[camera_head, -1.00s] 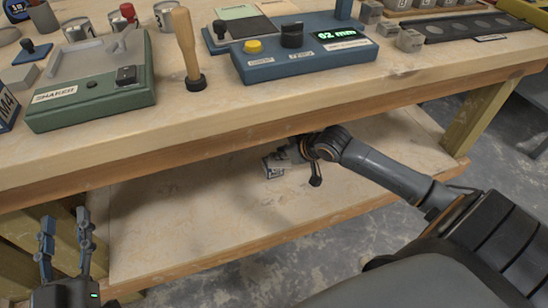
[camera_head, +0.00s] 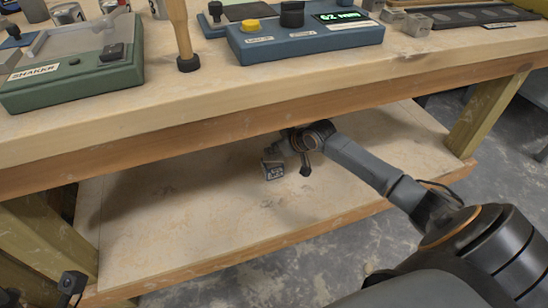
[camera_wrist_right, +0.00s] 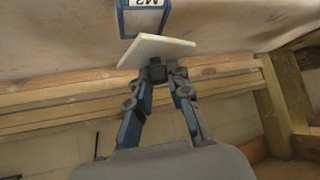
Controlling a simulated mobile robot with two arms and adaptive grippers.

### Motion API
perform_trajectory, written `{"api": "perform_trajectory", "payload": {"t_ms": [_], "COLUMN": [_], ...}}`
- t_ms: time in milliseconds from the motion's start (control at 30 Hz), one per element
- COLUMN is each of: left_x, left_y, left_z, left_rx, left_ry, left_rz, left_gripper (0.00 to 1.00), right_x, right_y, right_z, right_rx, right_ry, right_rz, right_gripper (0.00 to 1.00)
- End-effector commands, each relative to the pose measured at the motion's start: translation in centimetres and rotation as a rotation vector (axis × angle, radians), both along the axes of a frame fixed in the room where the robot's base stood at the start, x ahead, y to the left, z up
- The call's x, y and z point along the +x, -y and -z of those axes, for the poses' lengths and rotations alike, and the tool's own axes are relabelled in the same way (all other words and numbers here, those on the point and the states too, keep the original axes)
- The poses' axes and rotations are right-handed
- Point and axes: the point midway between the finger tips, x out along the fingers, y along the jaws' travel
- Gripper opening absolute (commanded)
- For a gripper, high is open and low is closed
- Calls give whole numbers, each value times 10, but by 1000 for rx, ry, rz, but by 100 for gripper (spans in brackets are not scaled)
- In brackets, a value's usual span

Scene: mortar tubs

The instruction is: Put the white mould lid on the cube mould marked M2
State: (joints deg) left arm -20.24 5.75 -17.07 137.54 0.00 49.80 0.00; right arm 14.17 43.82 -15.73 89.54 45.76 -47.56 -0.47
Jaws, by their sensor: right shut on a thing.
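The white mould lid (camera_wrist_right: 155,48) is a thin pale plate held at the fingertips of my right gripper (camera_wrist_right: 163,73), which is shut on its edge. The cube mould marked M2 (camera_wrist_right: 143,20) shows just beyond the lid in the right wrist view, with blue edges and an upside-down label. I cannot tell whether lid and mould touch. In the head view the small mould (camera_head: 273,171) stands on the lower shelf, beside my right gripper (camera_head: 284,150); the lid is not distinct there. My left gripper (camera_head: 42,288) shows only partly at the bottom left, its fingers apart.
The lower shelf (camera_head: 190,220) is otherwise bare, under the overhanging workbench (camera_head: 250,100). Wooden legs (camera_head: 488,115) stand at its ends. On the bench are a green shaker (camera_head: 80,75), a blue device with a display (camera_head: 300,40) and a wooden-handled tool (camera_head: 180,30).

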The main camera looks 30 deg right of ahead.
Motion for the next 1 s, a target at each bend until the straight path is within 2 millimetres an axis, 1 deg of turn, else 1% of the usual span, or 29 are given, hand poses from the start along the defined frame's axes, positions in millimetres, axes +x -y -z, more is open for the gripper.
{"api": "perform_trajectory", "payload": {"t_ms": [133, 200, 300, 600, 1000], "left_x": [-7, -7, -6, -6, -6], "left_y": [-2, -2, -1, -1, -1], "left_z": [7, 17, 25, 22, 21], "left_rx": [-13, -12, -11, -10, -10], "left_ry": [39, 34, 39, 41, 41], "left_rz": [2, 2, 2, 1, 2], "left_gripper": [42, 42, 42, 42, 42], "right_x": [8, 6, 6, 6, 6], "right_y": [3, 3, 3, 3, 3], "right_z": [11, 24, 37, 36, 48], "right_rx": [1, 0, 0, -2, -1], "right_ry": [2, 0, 1, 2, 2], "right_rz": [2, 0, 1, 1, 1], "right_gripper": [0, 0, 0, 0, 0]}}
